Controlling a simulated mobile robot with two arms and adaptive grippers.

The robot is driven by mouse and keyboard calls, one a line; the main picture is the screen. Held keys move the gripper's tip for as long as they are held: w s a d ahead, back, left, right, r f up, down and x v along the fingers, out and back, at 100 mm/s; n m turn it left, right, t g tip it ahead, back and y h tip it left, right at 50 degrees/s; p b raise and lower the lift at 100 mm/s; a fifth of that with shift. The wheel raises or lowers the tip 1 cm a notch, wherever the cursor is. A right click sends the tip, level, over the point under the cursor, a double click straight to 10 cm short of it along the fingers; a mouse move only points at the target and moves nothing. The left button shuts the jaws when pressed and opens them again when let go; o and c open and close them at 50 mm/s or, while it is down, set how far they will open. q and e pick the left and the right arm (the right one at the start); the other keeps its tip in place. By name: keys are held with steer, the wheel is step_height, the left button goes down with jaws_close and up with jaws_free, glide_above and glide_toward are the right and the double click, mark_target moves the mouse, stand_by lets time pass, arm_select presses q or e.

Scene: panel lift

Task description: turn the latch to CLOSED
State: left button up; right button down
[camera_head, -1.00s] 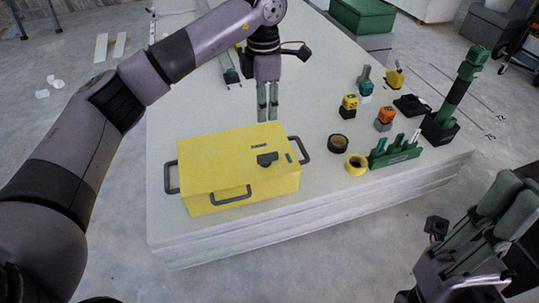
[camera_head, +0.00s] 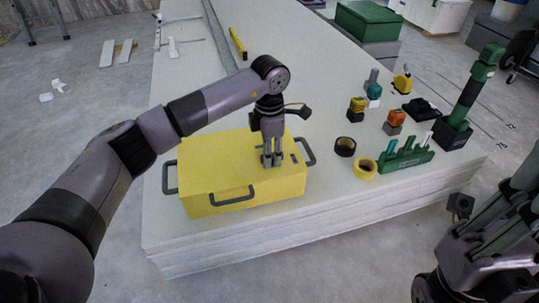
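The yellow box (camera_head: 215,168) lies on the pale stack of panels, with dark handles on its sides. My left gripper (camera_head: 272,160) points down onto the right part of the box lid, its fingertips at the dark latch. The fingers cover nearly all of the latch, so its position is hidden. A narrow gap shows between the fingers, but I cannot tell whether they grip the latch. My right gripper (camera_head: 503,207) is at the right edge, off the stack, partly cut off, with its fingers apart and nothing seen between them.
Right of the box are a black tape roll (camera_head: 345,147), a yellow tape roll (camera_head: 365,169) and a green tool rack (camera_head: 405,157). Behind them stand a yellow-black item (camera_head: 357,109) and an orange one (camera_head: 394,122). The panel stack (camera_head: 240,241) is clear in front of the box.

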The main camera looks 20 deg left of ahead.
arm_select(q)
steer(key=shift+c, duration=0.5)
jaws_close()
